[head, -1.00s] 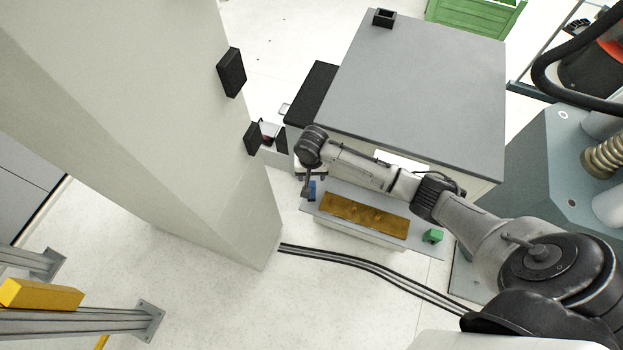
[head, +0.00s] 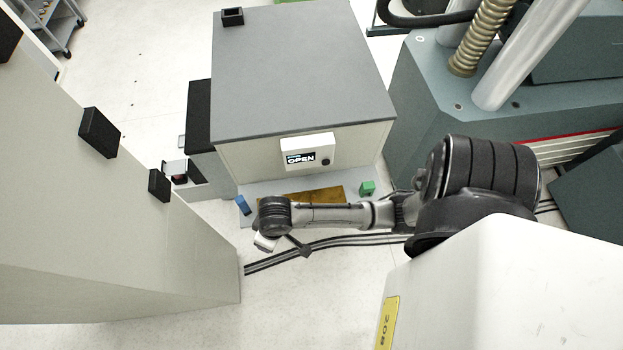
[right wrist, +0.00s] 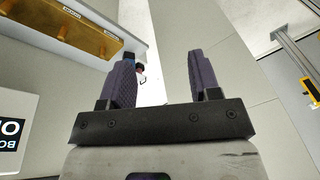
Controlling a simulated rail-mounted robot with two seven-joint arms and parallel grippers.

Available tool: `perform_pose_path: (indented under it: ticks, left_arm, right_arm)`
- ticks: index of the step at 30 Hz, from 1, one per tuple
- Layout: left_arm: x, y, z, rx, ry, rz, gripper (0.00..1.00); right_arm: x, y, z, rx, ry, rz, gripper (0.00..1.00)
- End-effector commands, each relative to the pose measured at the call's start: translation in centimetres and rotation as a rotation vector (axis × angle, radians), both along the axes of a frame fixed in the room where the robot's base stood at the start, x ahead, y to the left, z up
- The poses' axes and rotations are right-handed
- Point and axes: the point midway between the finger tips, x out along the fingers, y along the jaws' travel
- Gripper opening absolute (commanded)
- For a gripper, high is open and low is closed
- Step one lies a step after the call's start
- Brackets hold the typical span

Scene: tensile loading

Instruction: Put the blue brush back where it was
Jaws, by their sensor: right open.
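The blue brush (head: 243,204) is a small blue block-like shape at the left end of the grey shelf (head: 285,186) in the head view. A bit of blue (right wrist: 128,56) shows just behind one finger in the right wrist view, probably the same brush. My right gripper (right wrist: 160,75) is open, with nothing between its fingers. In the head view its arm reaches in from the right across the shelf's front. The hand is beside the brush, apart from it, and the fingers are hidden there. My left gripper is not in view.
A grey-topped cabinet (head: 300,70) with an "OPEN" display (head: 308,156) stands behind. A pale column (head: 110,220) is at left. Cables (head: 330,241) cross the floor.

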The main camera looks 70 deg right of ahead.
Motion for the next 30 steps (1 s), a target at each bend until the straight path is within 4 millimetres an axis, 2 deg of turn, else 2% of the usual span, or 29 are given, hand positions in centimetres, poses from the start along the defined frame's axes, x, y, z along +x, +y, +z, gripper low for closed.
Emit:
perform_pose_path:
  ticks: [1,6,12,17,30]
  left_arm:
    - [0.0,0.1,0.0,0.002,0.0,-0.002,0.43]
    - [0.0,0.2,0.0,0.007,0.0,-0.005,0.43]
    - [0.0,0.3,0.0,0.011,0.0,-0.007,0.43]
    - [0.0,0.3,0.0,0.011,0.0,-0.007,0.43]
    - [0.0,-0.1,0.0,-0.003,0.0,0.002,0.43]
  right_arm:
    - [-2.3,0.5,0.5,0.0,-0.023,0.039,0.57]
    - [-7.4,0.1,2.8,-0.056,-0.1,0.153,0.57]
    - [-10.7,-0.9,4.9,-0.125,-0.139,0.216,0.57]
    - [-11.6,-1.3,5.4,-0.148,-0.146,0.233,0.57]
    - [-11.6,-1.3,5.5,-0.148,-0.147,0.235,0.57]
